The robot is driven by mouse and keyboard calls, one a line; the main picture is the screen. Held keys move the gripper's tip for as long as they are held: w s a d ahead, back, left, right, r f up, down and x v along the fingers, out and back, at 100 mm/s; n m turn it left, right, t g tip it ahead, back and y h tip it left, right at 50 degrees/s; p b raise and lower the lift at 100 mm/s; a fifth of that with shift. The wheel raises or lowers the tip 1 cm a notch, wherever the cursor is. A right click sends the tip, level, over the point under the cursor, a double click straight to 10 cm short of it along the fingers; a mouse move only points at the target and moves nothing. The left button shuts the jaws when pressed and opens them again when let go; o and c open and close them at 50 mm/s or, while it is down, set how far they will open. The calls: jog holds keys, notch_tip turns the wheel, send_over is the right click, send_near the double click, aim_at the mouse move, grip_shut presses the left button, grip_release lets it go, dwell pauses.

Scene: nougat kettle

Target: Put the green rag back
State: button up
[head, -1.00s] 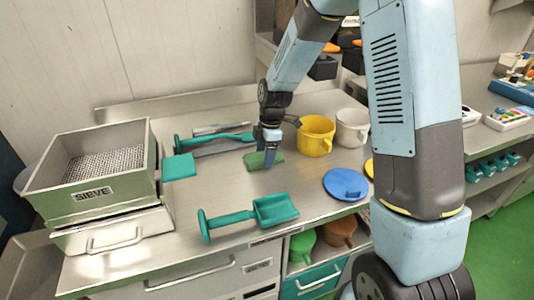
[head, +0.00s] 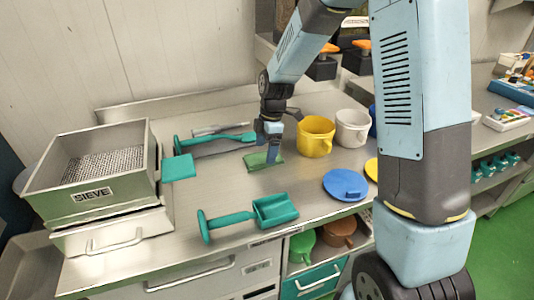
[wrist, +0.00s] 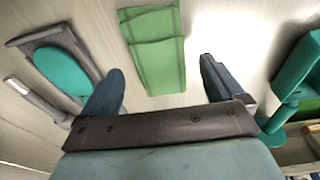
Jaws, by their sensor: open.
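The green rag (head: 262,161) lies folded flat on the steel worktop, left of the yellow mug. In the wrist view the rag (wrist: 153,52) lies beyond my fingertips, roughly between the two fingers but nearer the left one. My gripper (head: 271,155) points down at the rag in the head view and partly covers it. In the wrist view my gripper (wrist: 160,85) is open with nothing between its fingers. I cannot tell whether the fingertips touch the rag.
A teal scoop (head: 250,215) lies in front and a teal long-handled tool (head: 215,140) lies behind left. The yellow mug (head: 316,136), a white mug (head: 351,128) and a blue lid (head: 345,185) stand right. A sieve box (head: 90,190) is at left.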

notch_tip(320, 180, up, 9)
jog(key=d, duration=0.1)
jog(key=s+d+r+m+t+h, duration=0.1)
jog(key=s+d+r+m+t, duration=0.2)
jog(key=s+d+r+m, duration=0.8)
jog(key=s+d+r+m+t, duration=0.1)
jog(key=s+d+r+m, duration=0.1)
jog(key=s+m, duration=0.3)
jog(key=s+d+r+m+t, duration=0.2)
jog(key=s+d+r+m, duration=0.1)
jog(key=s, duration=0.7)
jog(key=shift+d+r+m+h, duration=0.2)
jog(key=shift+d+m+h, duration=0.2)
jog(key=shift+d+m, duration=0.6)
